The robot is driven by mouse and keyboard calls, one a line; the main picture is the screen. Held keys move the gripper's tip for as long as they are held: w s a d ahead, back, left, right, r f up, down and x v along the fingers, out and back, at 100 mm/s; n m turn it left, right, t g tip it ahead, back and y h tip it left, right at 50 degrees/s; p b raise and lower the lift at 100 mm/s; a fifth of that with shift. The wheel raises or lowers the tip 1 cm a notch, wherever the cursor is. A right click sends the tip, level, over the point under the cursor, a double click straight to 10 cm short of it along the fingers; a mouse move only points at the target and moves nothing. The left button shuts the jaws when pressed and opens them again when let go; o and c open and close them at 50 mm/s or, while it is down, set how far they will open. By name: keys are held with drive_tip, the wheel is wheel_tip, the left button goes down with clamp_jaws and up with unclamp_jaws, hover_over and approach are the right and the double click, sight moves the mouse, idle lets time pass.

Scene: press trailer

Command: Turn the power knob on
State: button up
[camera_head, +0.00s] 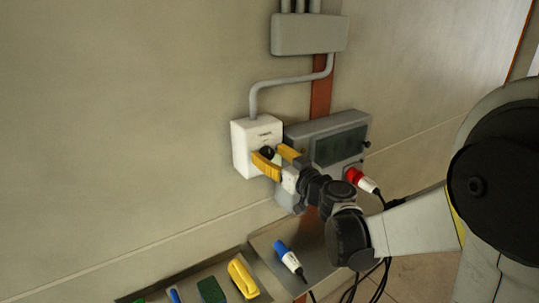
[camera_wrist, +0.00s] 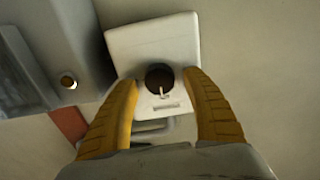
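The power knob (camera_head: 267,153) is a round black dial on the front of a white box (camera_head: 243,151) fixed to the wall. In the wrist view the knob (camera_wrist: 160,79) has a light pointer line running down from its middle. My gripper (camera_head: 277,158) has yellow fingers and is at the front of the white box. In the wrist view its fingers (camera_wrist: 160,88) are spread on either side of the knob, with gaps between. They hold nothing. Whether the fingertips touch the box face cannot be told.
A grey panel (camera_head: 328,123) with a dark window adjoins the box on the right. A red plug (camera_head: 356,176) sits below it. A grey junction box (camera_head: 308,36) is above. A blue plug (camera_head: 287,254) and a yellow object (camera_head: 243,278) lie below. The wall at left is clear.

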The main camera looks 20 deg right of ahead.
drive_tip(key=c, duration=1.1)
drive_tip(key=shift+m, duration=0.3)
drive_tip(key=shift+c, duration=0.3)
drive_tip(key=m+b, duration=0.1)
drive_tip(key=m, duration=0.2)
drive_tip(key=shift+m, duration=0.4)
drive_tip(key=m, duration=0.4)
drive_tip(key=shift+d+m+b, duration=0.15)
drive_tip(key=shift+m+b, duration=0.15)
drive_tip(key=shift+b, duration=0.05)
drive_tip(key=m, duration=0.4)
drive_tip(key=shift+f, duration=0.1)
drive_tip(key=m+b, duration=0.1)
drive_tip(key=m, duration=0.3)
drive_tip(key=shift+m, duration=0.3)
drive_tip(key=o, duration=1.2)
drive_tip(key=shift+w+f, duration=0.1)
